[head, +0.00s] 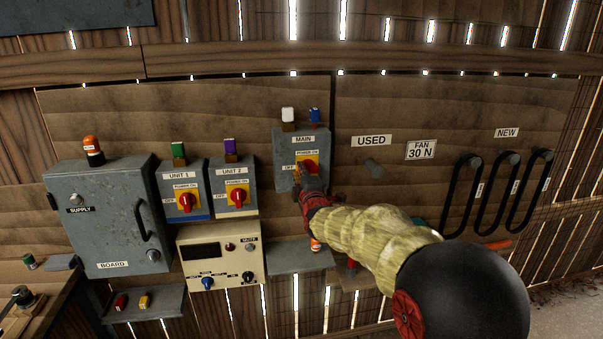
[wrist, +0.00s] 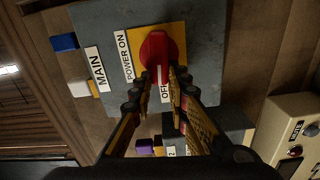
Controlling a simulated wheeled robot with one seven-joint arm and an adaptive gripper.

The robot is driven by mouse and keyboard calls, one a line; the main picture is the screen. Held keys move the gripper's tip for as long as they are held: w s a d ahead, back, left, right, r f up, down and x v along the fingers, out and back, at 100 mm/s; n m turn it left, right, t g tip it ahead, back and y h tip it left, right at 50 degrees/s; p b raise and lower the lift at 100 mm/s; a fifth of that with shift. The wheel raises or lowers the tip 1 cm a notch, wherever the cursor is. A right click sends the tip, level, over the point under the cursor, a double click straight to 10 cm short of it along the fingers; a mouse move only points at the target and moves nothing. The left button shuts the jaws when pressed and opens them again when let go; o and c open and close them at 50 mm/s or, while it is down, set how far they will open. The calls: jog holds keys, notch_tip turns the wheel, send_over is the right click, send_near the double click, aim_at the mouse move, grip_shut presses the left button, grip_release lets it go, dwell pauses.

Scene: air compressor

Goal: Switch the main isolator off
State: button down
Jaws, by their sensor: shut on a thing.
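The main isolator is a red rotary knob (head: 311,165) on a yellow plate, on a grey box (head: 287,146) labelled MAIN. The knob also shows in the wrist view (wrist: 153,47). Its handle, with a white mark, points at the OFF label (wrist: 165,92), away from the POWER ON label (wrist: 127,56). My gripper (wrist: 159,77) has one finger on each side of the handle and is shut on it. In the head view my gripper (head: 299,178) reaches the box from the lower right and hides part of the knob.
Unit 1 (head: 187,201) and unit 2 (head: 238,197) switches sit to the left, beside the supply board (head: 106,215). A cream meter box (head: 221,259) hangs below them. A white block (head: 288,115) and a blue block (head: 314,115) are above the main box. Black belts (head: 497,200) hang right.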

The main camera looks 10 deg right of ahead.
jog(key=shift+f+n, duration=0.25)
jog(key=shift+n, duration=0.25)
jog(key=c, duration=1.7)
grip_release()
jog(key=s, duration=1.2)
